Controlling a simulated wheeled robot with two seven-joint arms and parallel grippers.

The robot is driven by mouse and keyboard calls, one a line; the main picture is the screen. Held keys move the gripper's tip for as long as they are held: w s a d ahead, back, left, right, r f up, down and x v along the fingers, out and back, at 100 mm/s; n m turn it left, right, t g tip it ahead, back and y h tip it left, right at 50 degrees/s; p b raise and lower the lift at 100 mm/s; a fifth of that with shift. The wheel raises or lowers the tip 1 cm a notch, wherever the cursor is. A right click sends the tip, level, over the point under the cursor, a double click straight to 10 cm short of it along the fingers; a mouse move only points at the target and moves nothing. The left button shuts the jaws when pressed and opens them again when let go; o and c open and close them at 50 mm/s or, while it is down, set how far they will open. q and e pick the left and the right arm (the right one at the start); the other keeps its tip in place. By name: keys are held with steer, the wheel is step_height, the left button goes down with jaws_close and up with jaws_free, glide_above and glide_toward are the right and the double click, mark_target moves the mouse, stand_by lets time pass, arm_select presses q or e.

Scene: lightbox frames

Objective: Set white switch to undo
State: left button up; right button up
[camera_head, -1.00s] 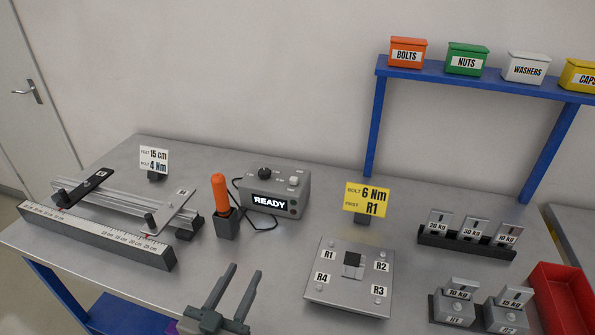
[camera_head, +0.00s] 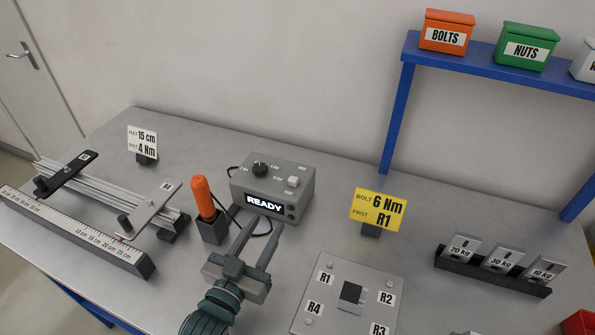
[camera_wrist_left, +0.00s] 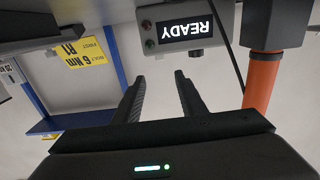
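The grey control box (camera_head: 272,187) stands on the bench, its display (camera_head: 264,204) reading READY. On its top are a black knob (camera_head: 260,169) at the left and a white switch (camera_head: 293,181) at the right; the small lettering beside them is too small to read. My left gripper (camera_head: 263,229) is open and empty, in front of the box and just below the display. In the left wrist view the open fingers (camera_wrist_left: 158,82) point toward the box (camera_wrist_left: 180,34), which appears upside down; the switch is not visible there. My right gripper is not in view.
An orange-handled tool (camera_head: 203,199) stands in a dark holder left of the gripper, with a black cable beside it. A yellow sign (camera_head: 378,209) and a plate marked R1 to R4 (camera_head: 332,272) are at the right. A ruler fixture (camera_head: 85,236) lies at the left.

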mark_target(292, 182)
arm_select(q)
steer(key=shift+s+r, duration=0.1)
steer(key=shift+s, duration=0.1)
steer(key=p+x, duration=0.4)
steer(key=x, duration=1.3)
steer(key=shift+w+d, duration=0.1)
steer(key=shift+w, duration=0.15)
